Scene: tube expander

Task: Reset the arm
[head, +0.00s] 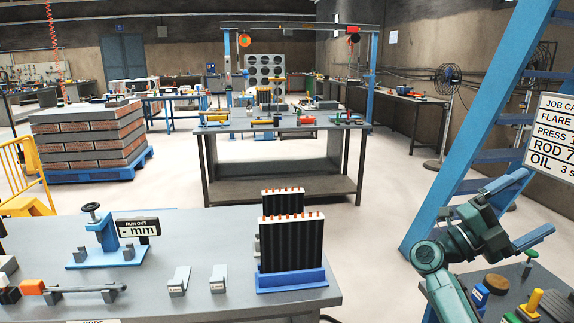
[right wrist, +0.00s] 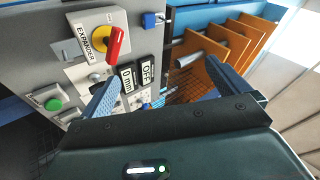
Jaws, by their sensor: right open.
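My right arm comes in at the lower right of the head view. Its gripper (head: 522,212) is open, with two blue fingers spread apart and nothing between them. In the right wrist view the same open gripper (right wrist: 153,92) faces a grey control panel (right wrist: 75,72) labelled EXPANDER. The panel has a yellow dial with a red handle (right wrist: 116,42), a green button (right wrist: 54,104) and a display (right wrist: 138,76) reading OFF and 0 mm. The gripper appears apart from the panel. My left gripper is in neither view.
A near bench (head: 200,304) holds a blue gauge stand (head: 105,240) and a black finned block (head: 290,245). A blue ladder frame (head: 465,150) and a job card sign (head: 555,135) stand close to my right arm. The floor between benches is clear.

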